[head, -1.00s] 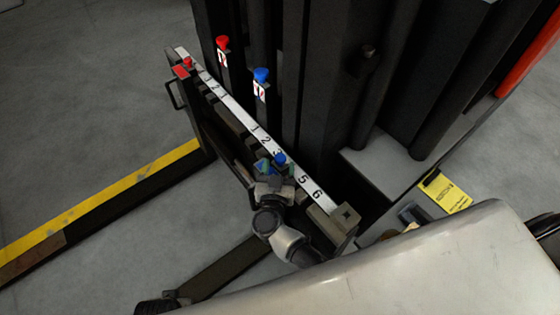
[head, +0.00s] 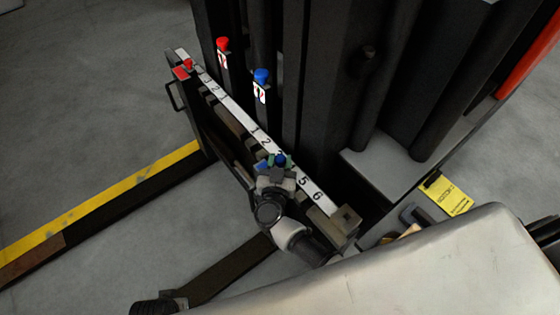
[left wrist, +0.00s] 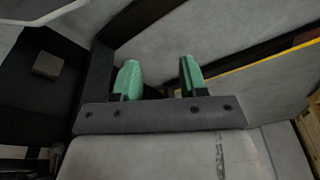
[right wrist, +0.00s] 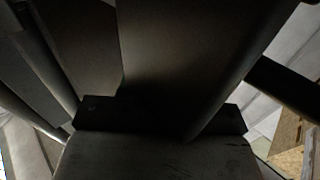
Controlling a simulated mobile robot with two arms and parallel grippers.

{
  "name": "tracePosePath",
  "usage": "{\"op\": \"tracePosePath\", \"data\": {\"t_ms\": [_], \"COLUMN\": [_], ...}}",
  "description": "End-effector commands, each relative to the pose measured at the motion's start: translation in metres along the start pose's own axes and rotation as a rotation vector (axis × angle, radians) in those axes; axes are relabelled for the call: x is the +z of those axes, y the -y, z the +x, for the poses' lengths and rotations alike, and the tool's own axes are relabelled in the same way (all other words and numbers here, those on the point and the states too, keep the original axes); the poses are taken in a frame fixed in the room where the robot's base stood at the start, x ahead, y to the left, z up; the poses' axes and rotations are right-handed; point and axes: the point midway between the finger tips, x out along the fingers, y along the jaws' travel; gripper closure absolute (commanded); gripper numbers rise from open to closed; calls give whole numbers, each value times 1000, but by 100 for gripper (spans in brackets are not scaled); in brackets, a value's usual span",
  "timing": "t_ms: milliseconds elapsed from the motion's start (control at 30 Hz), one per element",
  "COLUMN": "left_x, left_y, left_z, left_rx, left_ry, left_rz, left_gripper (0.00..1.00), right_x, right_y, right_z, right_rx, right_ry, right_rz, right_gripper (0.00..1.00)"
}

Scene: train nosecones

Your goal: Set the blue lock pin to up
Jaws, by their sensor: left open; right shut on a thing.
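The blue lock pin (head: 280,158) shows as a round blue knob at the numbered rail (head: 235,108), just before the 5. In the right wrist view the fingers and pin are lost in dark shapes. My left gripper (left wrist: 157,80) is open and empty in the left wrist view, its green fingers apart above grey floor.
A red knob (head: 188,62) sits at the rail's far end. Another red knob (head: 222,43) and a blue knob (head: 262,75) top labelled parts on the dark uprights behind the rail. A yellow tag (head: 446,194) lies at right. Open floor lies at left.

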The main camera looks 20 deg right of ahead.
Motion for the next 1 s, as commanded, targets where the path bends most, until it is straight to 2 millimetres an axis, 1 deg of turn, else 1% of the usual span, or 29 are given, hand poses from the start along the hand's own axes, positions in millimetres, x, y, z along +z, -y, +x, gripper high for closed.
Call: {"op": "tracePosePath", "data": {"t_ms": [100,167,367,600,800,900,1000], "left_x": [-1,2,27,64,94,103,107], "left_y": [0,0,-2,-4,-5,-6,-6], "left_z": [-2,6,39,73,91,96,98], "left_rx": [0,0,3,7,9,10,10], "left_ry": [-3,1,30,58,75,79,81], "left_rz": [0,0,4,11,15,16,17], "left_gripper": [57,57,57,57,57,57,57], "right_x": [-2,-4,-15,-26,-33,-34,-35], "right_y": [0,0,0,0,0,0,1], "right_z": [0,0,0,0,-1,-1,-1], "right_rx": [0,0,1,1,0,-1,-1], "right_ry": [1,1,1,1,2,2,1], "right_rz": [0,0,0,1,0,1,2], "right_gripper": [100,100,100,100,100,100,100]}}
